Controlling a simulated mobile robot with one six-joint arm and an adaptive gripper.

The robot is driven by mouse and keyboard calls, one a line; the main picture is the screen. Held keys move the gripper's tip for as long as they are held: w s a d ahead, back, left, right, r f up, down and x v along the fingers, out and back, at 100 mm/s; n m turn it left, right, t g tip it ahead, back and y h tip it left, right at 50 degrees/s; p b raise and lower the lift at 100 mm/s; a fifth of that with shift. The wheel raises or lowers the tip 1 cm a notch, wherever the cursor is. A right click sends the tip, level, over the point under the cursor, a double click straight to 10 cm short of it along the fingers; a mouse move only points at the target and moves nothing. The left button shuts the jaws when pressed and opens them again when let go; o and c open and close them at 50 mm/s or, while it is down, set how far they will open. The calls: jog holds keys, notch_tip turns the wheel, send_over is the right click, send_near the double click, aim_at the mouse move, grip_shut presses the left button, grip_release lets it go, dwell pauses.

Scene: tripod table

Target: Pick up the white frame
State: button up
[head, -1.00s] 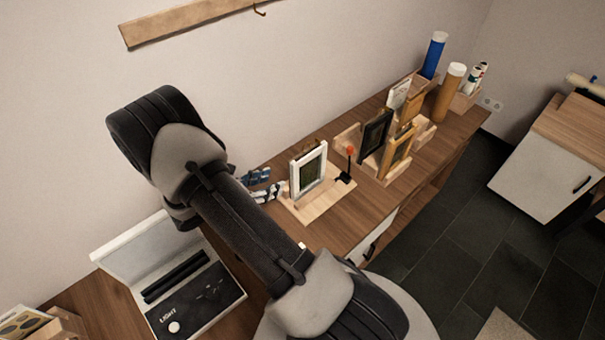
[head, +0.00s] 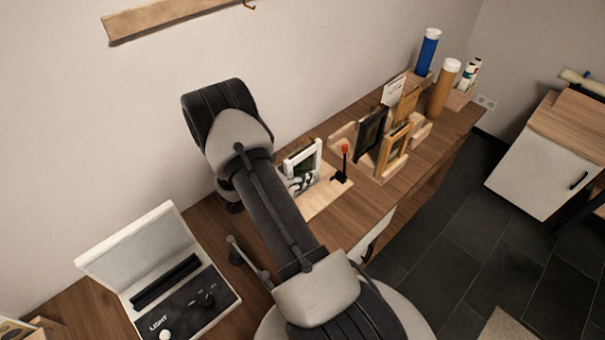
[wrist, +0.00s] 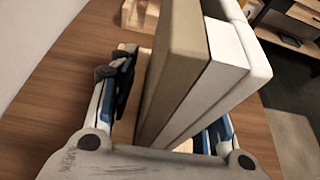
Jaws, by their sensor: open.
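The white frame (head: 316,154) stands upright on a pale wooden stand (head: 322,200) on the long wooden table. My arm hides part of it in the head view. In the wrist view the white frame (wrist: 222,75) is seen edge-on, with a tan panel on its left side. My gripper (wrist: 175,98) is open, with one finger on the left of the frame and the other on the right, partly hidden behind it. A gap shows between the left finger and the tan panel. My gripper (head: 300,183) also shows small at the frame's lower part.
A black post with a red tip (head: 344,160) stands just right of the frame. A dark frame (head: 370,134) and a gold frame (head: 394,148) stand in wooden holders farther right. An open light box (head: 165,265) lies at the left. The wall runs close behind.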

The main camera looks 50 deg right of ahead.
jog(key=shift+d+f, duration=0.15)
jog(key=shift+d, duration=0.15)
jog(key=shift+c, duration=0.2)
grip_shut()
